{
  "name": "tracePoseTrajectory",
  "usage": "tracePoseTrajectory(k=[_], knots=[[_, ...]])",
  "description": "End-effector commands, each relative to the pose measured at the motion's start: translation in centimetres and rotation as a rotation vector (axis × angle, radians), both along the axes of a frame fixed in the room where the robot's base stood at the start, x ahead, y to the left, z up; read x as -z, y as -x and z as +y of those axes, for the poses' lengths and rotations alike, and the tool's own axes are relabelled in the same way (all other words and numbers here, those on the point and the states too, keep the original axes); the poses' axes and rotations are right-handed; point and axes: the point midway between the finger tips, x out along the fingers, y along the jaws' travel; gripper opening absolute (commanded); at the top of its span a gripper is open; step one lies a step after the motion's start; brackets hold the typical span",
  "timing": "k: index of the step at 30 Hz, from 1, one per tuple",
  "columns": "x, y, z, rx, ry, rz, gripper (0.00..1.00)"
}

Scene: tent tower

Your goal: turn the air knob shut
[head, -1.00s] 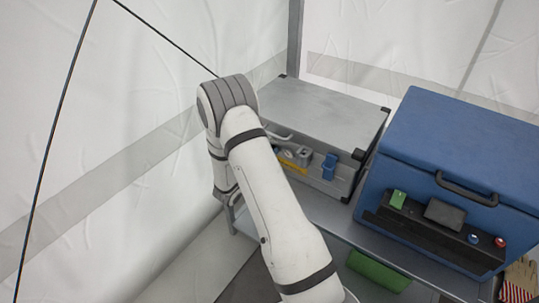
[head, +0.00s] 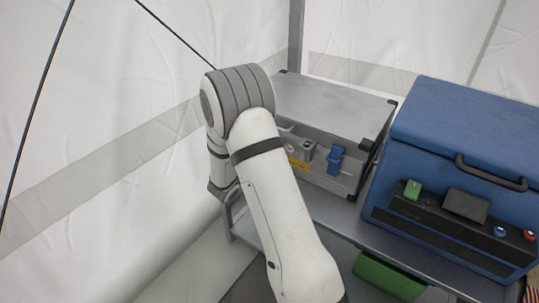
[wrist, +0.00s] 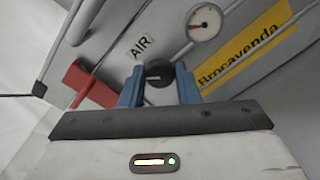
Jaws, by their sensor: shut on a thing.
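The air knob (wrist: 159,73) is a round black knob below the "AIR" label (wrist: 142,45) in the wrist view. My gripper (wrist: 160,84) has its two blue fingers around the knob, one on each side, shut on it. In the head view my arm covers the gripper and the knob, so neither shows there.
A round gauge (wrist: 204,23) and a yellow "Brocavenda" label (wrist: 247,46) are right of the knob. A red handle (wrist: 92,84) is close at the left. In the head view, the grey case (head: 335,108) stands beside a blue box (head: 460,140) on a shelf.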

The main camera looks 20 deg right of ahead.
Motion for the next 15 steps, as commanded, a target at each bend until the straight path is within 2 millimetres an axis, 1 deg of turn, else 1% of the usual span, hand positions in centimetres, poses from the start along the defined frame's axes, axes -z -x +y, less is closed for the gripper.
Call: tracePoseTrajectory(k=[1,15], knots=[[0.68,-0.21,0.40,-0.011,-0.027,-0.039,0.06],[0.30,-0.25,0.41,-0.011,-0.272,-0.406,0.06]])
